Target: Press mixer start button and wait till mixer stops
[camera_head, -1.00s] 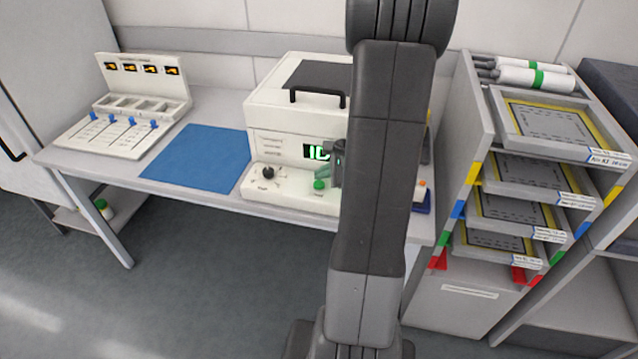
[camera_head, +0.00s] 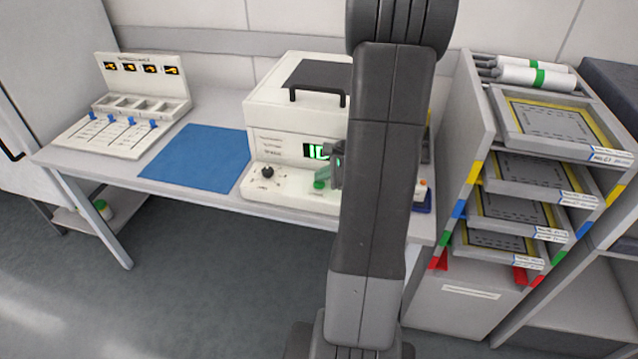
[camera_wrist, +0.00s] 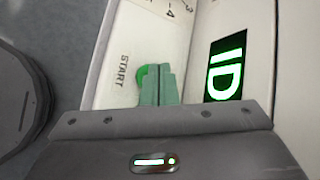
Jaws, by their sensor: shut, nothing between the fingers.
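The mixer (camera_head: 300,115) is a white box with a dark lid window and black handle, standing on the bench. Its green display (camera_head: 317,151) shows "ID" at least; the arm hides the rest. The green start button (camera_head: 319,184) is on the front panel, and in the wrist view the start button (camera_wrist: 142,76) sits beside the word START, partly covered by my fingers. My gripper (camera_wrist: 158,73) is shut and empty, its greenish fingertips at the button. I cannot tell whether they touch it. In the head view my gripper (camera_head: 324,174) is just above the button.
A black knob (camera_head: 267,172) is left of the button. A blue mat (camera_head: 196,158) and a sorting stand (camera_head: 140,100) are on the bench's left. A rack of framed trays (camera_head: 530,175) stands to the right. My arm hides the mixer's right side.

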